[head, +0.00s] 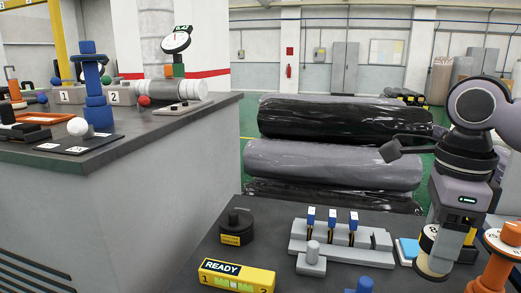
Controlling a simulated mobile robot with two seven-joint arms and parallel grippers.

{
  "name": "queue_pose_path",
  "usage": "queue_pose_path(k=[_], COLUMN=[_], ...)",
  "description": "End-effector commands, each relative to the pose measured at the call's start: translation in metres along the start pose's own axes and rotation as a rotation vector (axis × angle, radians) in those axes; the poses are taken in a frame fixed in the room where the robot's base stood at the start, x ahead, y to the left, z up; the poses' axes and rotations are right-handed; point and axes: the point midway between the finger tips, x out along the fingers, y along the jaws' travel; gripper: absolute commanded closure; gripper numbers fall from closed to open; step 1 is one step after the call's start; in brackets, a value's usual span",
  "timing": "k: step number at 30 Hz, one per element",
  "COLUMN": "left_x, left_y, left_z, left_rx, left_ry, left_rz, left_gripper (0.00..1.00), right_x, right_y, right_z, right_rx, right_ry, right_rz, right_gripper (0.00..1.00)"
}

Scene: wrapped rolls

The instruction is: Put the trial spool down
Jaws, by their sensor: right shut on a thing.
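My right gripper (450,238) comes down from the right edge over the dark bench top. My left gripper is not in view.
A grey fixture (375,256) with several blue-topped pins stands left of the gripper, with a blue-white block (408,249) between them. A yellow READY box (236,277) and a black knob (236,227) are further left. Wrapped rolls (335,165) lie behind. Another bench (165,125) is at left.

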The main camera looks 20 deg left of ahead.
Motion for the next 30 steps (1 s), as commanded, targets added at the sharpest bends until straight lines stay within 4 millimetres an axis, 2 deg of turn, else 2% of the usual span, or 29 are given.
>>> queue_pose_path(k=[2, 3, 8, 14, 18, 24, 30], left_x=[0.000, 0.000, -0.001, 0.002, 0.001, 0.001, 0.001], left_y=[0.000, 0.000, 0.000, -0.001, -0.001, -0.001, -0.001], left_z=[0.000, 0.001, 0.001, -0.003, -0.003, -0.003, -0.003], left_rx=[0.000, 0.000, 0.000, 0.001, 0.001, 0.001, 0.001], left_ry=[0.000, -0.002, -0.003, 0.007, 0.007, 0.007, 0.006], left_rz=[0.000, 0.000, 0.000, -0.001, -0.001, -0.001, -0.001], left_gripper=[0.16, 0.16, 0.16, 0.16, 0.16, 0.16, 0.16], right_x=[0.000, 0.013, 0.054, 0.123, 0.179, 0.251, 0.302], right_y=[0.000, 0.003, 0.013, 0.031, 0.044, 0.061, 0.073], right_z=[0.000, -0.004, -0.016, -0.034, -0.050, -0.069, -0.082], right_rx=[0.000, -0.052, -0.262, -0.611, -0.894, -1.271, -1.546], right_ry=[0.000, 0.002, 0.000, -0.001, -0.002, -0.003, -0.003], right_rz=[0.000, 0.005, 0.006, 0.010, 0.011, 0.008, 0.006], right_gripper=[0.79, 0.79, 0.79, 0.79, 0.79, 0.79, 0.79])
